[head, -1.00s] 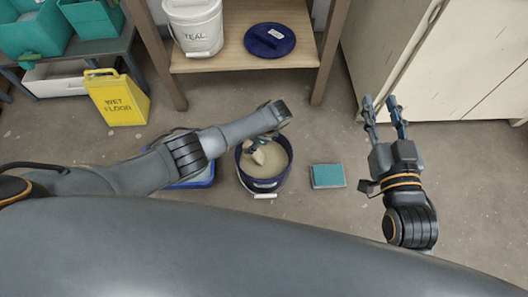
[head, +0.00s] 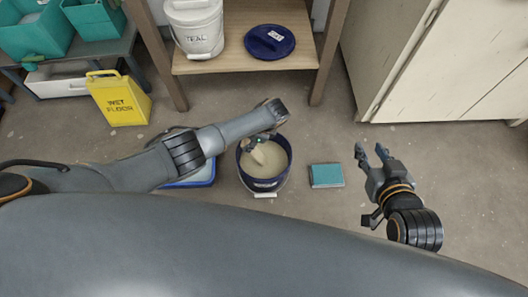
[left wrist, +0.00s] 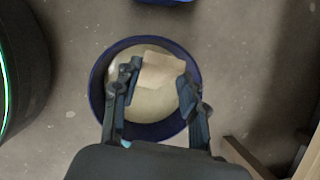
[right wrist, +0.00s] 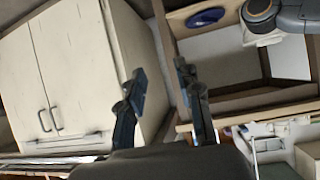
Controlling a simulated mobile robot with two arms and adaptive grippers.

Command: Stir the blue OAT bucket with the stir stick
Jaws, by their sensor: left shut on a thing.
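The dark blue bucket (head: 245,178) stands on the floor, holding pale cream glaze (head: 271,167). Its front label is too small to read. The beige stir stick (head: 258,156) reaches down into the bucket; its lower end is at the glaze. My left gripper (head: 254,141) is above the bucket's far left side, shut on the stick. In the left wrist view the stick (left wrist: 163,70) lies between my fingers, over the bucket (left wrist: 97,88). My right gripper (head: 371,153) is open and empty, off to the right above the floor.
A teal-topped block (head: 326,175) lies right of the bucket. A blue tray (head: 200,178) is partly under my left arm. A wooden shelf (head: 240,57) behind holds a TEAL bucket (head: 195,27) and a blue lid (head: 270,42). A yellow wet floor sign (head: 120,98) stands left, a cabinet (head: 440,60) right.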

